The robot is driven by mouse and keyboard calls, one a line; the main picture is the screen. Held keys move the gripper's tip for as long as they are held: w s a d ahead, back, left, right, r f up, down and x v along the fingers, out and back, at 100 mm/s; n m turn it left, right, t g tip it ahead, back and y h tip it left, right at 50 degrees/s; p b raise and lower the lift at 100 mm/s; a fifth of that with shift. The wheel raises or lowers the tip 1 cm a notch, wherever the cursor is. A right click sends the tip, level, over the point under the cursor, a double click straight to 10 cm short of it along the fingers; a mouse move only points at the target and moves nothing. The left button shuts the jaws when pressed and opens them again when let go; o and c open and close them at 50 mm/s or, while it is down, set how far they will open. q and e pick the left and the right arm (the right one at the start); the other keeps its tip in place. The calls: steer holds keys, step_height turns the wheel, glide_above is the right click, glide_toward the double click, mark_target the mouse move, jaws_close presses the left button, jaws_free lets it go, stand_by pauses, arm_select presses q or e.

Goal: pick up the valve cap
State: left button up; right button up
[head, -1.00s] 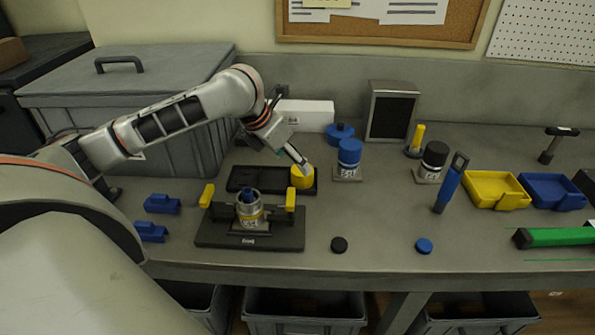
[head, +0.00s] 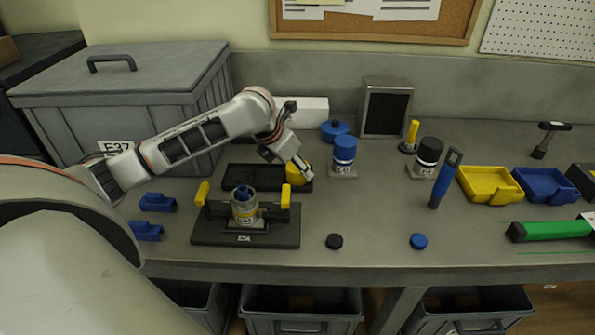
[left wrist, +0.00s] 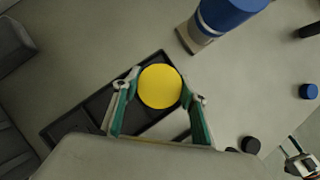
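The valve cap, which I take to be the yellow round cap (head: 294,172), sits at the right end of a black tray (head: 240,178). In the left wrist view the cap (left wrist: 160,87) shows as a yellow disc between the two fingers. My left gripper (head: 305,174) is down at the cap, with one finger on either side (left wrist: 160,80). The fingers look open around it; I cannot tell whether they touch it. A pale and green part at the lower right of the left wrist view looks like my right gripper (left wrist: 302,160); its opening is unclear.
A blue-topped container (head: 343,158) stands just right of the tray. A dark fixture plate (head: 213,232) with yellow handles (head: 285,195) is in front of it. A black disc (head: 334,241) and a blue disc (head: 418,241) lie on open bench near the front edge.

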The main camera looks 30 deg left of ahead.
arm_select(q)
steer(key=shift+c, duration=1.1)
steer(key=shift+r, duration=0.1)
step_height(320, 180, up, 25)
stand_by(0.5)
steer(key=shift+d, duration=0.1)
stand_by(0.3)
